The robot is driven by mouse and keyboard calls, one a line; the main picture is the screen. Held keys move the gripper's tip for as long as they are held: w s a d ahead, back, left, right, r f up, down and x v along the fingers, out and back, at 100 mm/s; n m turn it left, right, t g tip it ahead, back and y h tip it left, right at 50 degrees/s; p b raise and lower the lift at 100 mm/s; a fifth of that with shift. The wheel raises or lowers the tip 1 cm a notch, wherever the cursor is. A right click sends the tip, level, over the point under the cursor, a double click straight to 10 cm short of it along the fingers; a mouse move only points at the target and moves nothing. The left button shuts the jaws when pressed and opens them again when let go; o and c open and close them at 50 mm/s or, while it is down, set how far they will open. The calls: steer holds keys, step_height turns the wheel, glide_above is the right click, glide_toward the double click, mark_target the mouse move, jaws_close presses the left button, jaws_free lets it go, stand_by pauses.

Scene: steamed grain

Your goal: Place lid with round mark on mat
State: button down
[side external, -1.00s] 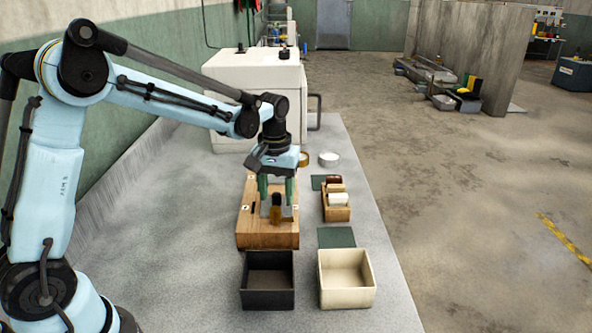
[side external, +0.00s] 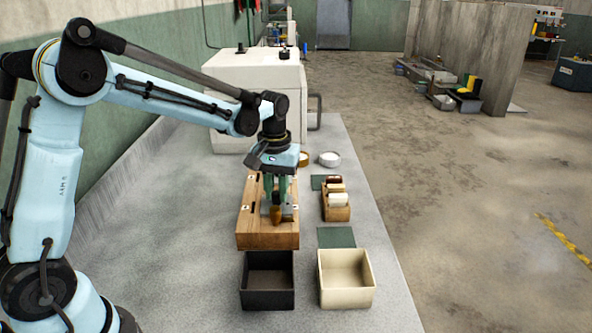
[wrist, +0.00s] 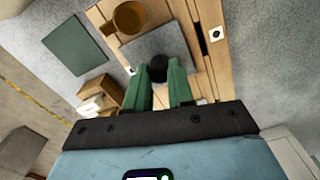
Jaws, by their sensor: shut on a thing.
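My gripper (side external: 280,194) points down over the wooden block (side external: 268,241), its green fingers close together. In the wrist view my gripper (wrist: 160,78) is shut on the dark knob of a grey square lid (wrist: 155,44). The lid (side external: 288,212) is mostly hidden by the fingers and a brown cup in the side view. I cannot make out a round mark on it, or whether it is clear of the block. A dark green mat (side external: 337,237) lies flat and bare right of the block; it also shows in the wrist view (wrist: 75,46).
The brown cup (wrist: 128,18) stands close to the lid. A black bin (side external: 268,298) and a cream bin (side external: 346,293) stand in front.

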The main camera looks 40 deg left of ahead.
steer(key=r, duration=0.4)
steer(key=shift+s+d, duration=0.1)
steer(key=shift+d, duration=0.2)
steer(key=s+d+r, duration=0.5)
steer(key=d+r, duration=0.1)
steer(key=d, duration=0.3)
steer(key=w+d+f, duration=0.2)
steer(key=d, duration=0.4)
steer(key=w+d+f, duration=0.2)
steer(key=d, duration=0.4)
steer(key=w+a+f, duration=0.4)
steer(key=a, duration=0.1)
steer(key=w+a+f, duration=0.2)
steer(key=w+a, duration=0.1)
steer(key=shift+a+f, duration=0.15)
steer(key=shift+f, duration=2.25)
steer(key=shift+f, duration=0.15)
steer(key=c, duration=1)
jaws_free()
